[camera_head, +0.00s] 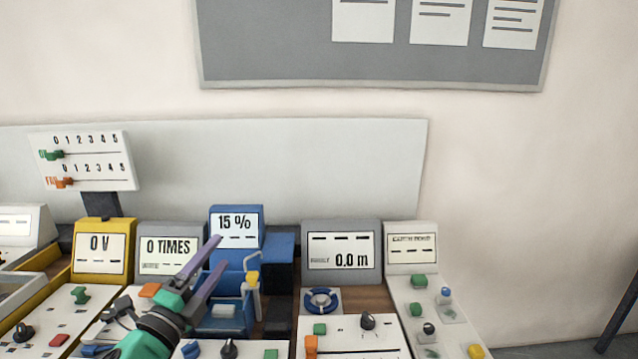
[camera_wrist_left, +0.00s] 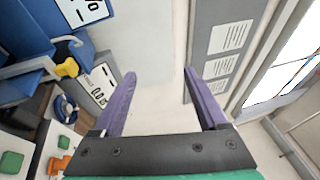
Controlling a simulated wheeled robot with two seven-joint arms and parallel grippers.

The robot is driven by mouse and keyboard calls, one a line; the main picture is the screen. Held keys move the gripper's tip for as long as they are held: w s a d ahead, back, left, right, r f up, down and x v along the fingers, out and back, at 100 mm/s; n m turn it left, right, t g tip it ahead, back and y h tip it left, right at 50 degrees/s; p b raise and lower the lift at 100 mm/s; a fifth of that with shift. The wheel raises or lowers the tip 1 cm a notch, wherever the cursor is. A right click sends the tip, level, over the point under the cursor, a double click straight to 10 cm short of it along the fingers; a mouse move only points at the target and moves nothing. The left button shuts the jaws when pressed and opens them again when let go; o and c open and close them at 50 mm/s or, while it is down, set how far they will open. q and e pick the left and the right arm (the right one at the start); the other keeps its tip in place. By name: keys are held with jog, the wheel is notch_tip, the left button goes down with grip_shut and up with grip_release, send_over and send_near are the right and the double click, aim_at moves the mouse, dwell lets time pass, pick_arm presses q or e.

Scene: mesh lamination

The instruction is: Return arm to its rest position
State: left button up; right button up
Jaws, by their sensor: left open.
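My left gripper (camera_head: 212,268) comes in from the bottom left in the head view, with a green and black body and two purple fingers. The fingers are apart and nothing is between them. They overlap the blue machine (camera_head: 236,214) reading 15 % and the grey display (camera_head: 165,246) reading 0 TIMES. In the left wrist view the open fingers (camera_wrist_left: 165,100) point toward the wall, with no object between them. My right gripper does not show.
Several consoles stand in a row: a yellow one (camera_head: 103,226) reading 0 V, a grey one (camera_head: 341,228) reading 0.0 m, and a white one (camera_head: 411,230) at the right. A scale sign (camera_head: 83,160) stands behind. A grey board (camera_head: 300,60) hangs on the wall. Right of the consoles is clear.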

pick_arm(q)
jog(key=s+a+f+n+g+y, duration=0.3)
jog(key=s+f+n+g+y, duration=0.1)
jog(key=f+n, duration=0.45)
jog(key=s+a+f+n+g+y, duration=0.35)
jog(key=f+n, duration=0.35)
jog(key=f, duration=0.3)
jog(key=s+d+f+n+g+h, duration=0.1)
jog(key=s+d+f+n+g, duration=0.1)
jog(key=s+f+g, duration=0.35)
jog(key=s+d+f+n+g+h, duration=0.1)
jog(key=s+f+n+g, duration=0.2)
jog(key=s+f, duration=0.55)
jog(key=s+f+g+b, duration=0.1)
jog(key=s+f+b, duration=0.2)
jog(key=f, duration=1.1)
jog(key=s+f+b, duration=0.3)
jog(key=s+f, duration=0.1)
jog(key=f, duration=1)
jog(key=s+a+f+g+b, duration=0.1)
jog(key=s+a+f+b, duration=0.1)
jog(key=s+f, duration=1.3)
jog(key=shift+a+f+g+b, duration=0.25)
jog(key=shift+f+g+b, duration=0.05)
jog(key=shift+f+b, duration=0.15)
